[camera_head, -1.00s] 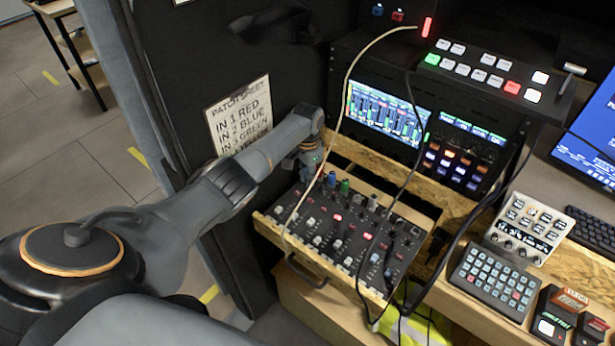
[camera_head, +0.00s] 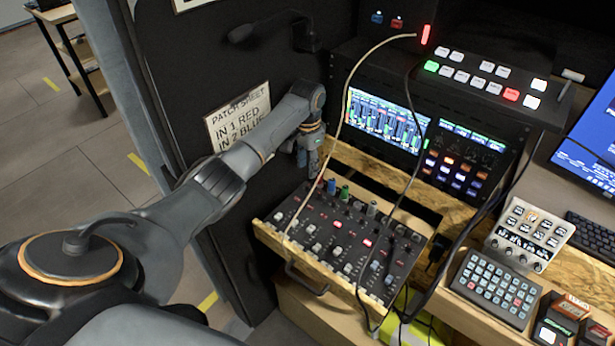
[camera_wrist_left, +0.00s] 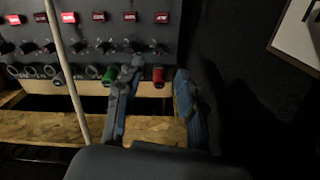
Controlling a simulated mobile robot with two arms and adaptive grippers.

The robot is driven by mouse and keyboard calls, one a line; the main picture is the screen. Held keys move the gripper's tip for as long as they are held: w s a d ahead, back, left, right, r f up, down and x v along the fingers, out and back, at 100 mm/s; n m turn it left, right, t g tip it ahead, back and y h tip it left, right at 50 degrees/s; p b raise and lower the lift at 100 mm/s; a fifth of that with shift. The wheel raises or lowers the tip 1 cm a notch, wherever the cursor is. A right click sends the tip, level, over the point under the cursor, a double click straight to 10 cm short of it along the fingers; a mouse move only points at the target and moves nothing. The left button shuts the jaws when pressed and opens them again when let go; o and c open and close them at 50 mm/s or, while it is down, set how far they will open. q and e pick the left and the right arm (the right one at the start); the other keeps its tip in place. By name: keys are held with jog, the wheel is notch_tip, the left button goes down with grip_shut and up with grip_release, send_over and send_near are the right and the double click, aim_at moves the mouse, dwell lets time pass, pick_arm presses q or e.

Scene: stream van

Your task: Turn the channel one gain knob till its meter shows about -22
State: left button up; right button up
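The black mixer (camera_head: 318,236) lies in a wooden drawer, with rows of knobs and lit red buttons. In the left wrist view the mixer (camera_wrist_left: 90,30) fills the upper left. My left gripper (camera_head: 307,165) hangs above the mixer's back left corner. In the left wrist view its fingers (camera_wrist_left: 158,72) are apart, with a red plug (camera_wrist_left: 158,77) showing between them and small dark knobs (camera_wrist_left: 157,48) just beyond. I cannot tell which knob is channel one gain. The meter screen (camera_head: 385,118) shows several bars; its numbers are too small to read. My right gripper is out of view.
A pale cable (camera_head: 345,100) runs down across the mixer's left side, and a dark cable (camera_head: 412,100) crosses its right. Green (camera_head: 345,192) and blue (camera_head: 332,187) plugs stand along the back edge. A patch sheet (camera_head: 238,118) hangs on the dark wall beside my arm.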

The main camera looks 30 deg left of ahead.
pick_arm(q)
notch_tip(320, 180, up, 4)
jog(key=shift+f, duration=0.15)
dwell(0.6)
